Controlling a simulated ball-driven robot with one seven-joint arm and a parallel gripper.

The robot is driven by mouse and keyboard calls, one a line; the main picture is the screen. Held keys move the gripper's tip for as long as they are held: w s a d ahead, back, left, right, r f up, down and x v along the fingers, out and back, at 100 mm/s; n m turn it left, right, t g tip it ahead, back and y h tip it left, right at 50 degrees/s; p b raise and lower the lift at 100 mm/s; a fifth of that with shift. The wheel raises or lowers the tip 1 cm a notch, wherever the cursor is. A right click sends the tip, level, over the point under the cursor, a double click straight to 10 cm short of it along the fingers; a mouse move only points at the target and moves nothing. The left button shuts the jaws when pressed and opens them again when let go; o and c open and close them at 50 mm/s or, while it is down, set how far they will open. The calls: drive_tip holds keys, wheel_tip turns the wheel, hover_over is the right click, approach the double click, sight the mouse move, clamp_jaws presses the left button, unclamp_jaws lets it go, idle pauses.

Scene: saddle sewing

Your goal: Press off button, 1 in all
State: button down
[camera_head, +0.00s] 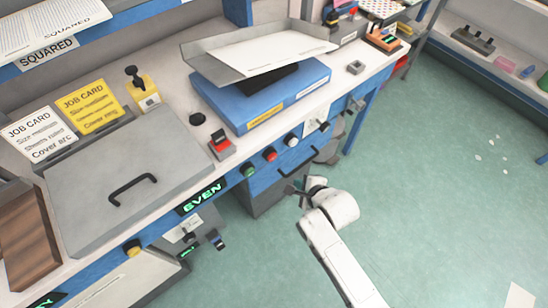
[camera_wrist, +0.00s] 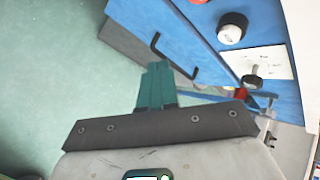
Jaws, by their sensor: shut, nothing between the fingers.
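A row of controls is set in the blue front edge of the bench: a green button (camera_head: 248,171), a red button (camera_head: 270,155) and a white knob with a black rim (camera_head: 290,140). No readable "off" label shows on any of them. In the wrist view only the lower rim of the red button (camera_wrist: 197,2) shows at the top edge, with the white knob (camera_wrist: 232,28) beside it. My gripper (camera_head: 299,193) is in front of the bench, below and to the right of the red button and apart from it. Its teal fingers (camera_wrist: 154,82) are shut and empty.
A drawer handle (camera_wrist: 174,56) on the blue front lies close to my fingers in the wrist view. A white plate with a black knob (camera_wrist: 254,74) is to the right. A red rocker switch (camera_head: 220,142) sits on the bench top.

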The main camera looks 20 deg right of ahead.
sight(271, 156)
drive_tip(key=w+a+b, duration=0.2)
drive_tip(key=w+b, duration=0.1)
drive_tip(key=w, duration=0.5)
drive_tip(key=shift+a, duration=0.3)
drive_tip(key=shift+w, duration=0.1)
idle(1.7)
drive_tip(key=shift+w+a+b, duration=0.15)
drive_tip(key=shift+w+b, duration=0.15)
drive_tip(key=shift+w+a, duration=0.2)
drive_tip(key=shift+w, duration=0.35)
idle(0.8)
drive_tip(key=shift+s, duration=0.1)
drive_tip(key=shift+s+d+p, duration=0.3)
drive_tip(key=shift+s+p, duration=0.05)
drive_tip(key=shift+s, duration=0.5)
drive_tip(key=shift+s, duration=0.15)
